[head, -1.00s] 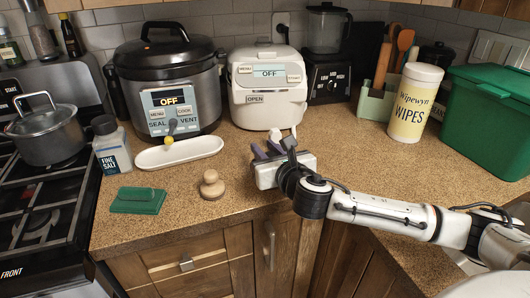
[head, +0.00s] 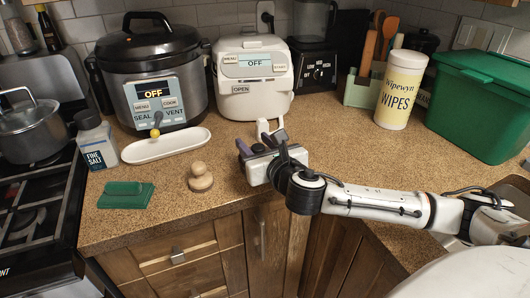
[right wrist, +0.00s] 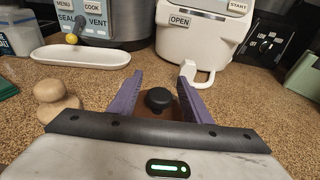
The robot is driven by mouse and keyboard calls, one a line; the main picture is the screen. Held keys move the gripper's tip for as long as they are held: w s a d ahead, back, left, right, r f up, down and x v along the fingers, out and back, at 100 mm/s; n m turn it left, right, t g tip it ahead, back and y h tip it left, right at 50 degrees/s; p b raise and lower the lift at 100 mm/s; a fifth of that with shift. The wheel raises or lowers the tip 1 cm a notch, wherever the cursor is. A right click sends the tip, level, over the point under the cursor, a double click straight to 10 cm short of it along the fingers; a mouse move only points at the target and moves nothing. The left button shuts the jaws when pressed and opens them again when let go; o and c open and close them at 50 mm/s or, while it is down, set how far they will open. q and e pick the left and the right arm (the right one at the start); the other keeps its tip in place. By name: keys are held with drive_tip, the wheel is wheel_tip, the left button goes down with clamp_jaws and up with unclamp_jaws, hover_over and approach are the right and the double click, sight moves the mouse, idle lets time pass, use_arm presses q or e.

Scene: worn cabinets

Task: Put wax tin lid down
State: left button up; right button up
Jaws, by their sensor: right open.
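My right gripper (head: 258,143) is over the counter in front of the white cooker, with its purple fingers apart. In the right wrist view, a round black knob on a brown, flat-looking piece (right wrist: 185,112) sits between the open fingers (right wrist: 161,82). This looks like the wax tin lid. The fingers stand on either side of the knob, and I see no contact. In the head view the gripper mostly hides it. Whether it rests on a tin or on the counter I cannot tell. My left gripper is out of view.
The white cooker (head: 252,103) and grey pressure cooker (head: 150,60) stand at the back.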

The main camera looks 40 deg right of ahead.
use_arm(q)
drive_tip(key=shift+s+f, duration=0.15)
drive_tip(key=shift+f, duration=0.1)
use_arm(e)
drive_tip(key=v, duration=1)
drive_tip(key=shift+s, duration=0.1)
